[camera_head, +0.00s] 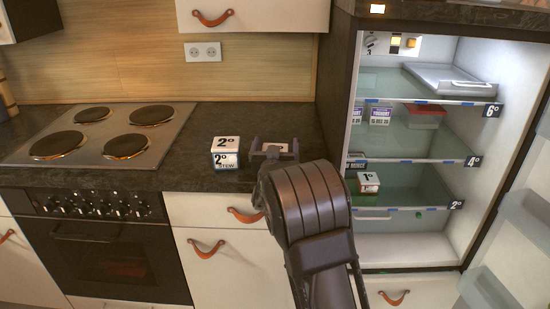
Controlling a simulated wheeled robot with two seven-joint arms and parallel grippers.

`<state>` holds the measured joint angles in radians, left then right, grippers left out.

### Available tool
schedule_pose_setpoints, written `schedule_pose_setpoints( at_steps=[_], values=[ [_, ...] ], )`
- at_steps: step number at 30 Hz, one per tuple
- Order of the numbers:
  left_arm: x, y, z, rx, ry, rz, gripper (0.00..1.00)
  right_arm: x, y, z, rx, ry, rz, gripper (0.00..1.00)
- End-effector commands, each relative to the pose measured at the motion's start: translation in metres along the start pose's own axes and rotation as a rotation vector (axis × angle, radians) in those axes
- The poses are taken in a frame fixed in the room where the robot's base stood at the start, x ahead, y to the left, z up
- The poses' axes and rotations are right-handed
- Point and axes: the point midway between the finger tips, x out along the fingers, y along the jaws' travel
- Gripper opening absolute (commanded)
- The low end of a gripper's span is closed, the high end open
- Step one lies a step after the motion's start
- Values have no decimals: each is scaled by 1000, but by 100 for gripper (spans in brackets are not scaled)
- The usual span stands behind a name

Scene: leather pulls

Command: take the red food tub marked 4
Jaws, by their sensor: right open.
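My left gripper is not in view.
A white tub marked 2° STEW (225,153) stands left of my right gripper. Yogurt tubs (380,115) share the middle shelf; a tub marked 1° (368,182) is lower. The fridge door (525,215) stands open at right. A hob (100,135) is at left.

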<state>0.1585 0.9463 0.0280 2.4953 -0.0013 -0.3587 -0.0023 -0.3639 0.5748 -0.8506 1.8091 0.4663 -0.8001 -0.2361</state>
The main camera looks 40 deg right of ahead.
Motion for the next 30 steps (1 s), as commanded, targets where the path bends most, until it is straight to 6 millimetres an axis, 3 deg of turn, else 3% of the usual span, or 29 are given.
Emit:
schedule_pose_setpoints(
  at_steps=[12,30],
  values=[
    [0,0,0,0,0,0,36,0,0,0,0,0,0,94],
    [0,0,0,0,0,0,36,0,0,0,0,1,0,45]
  ],
)
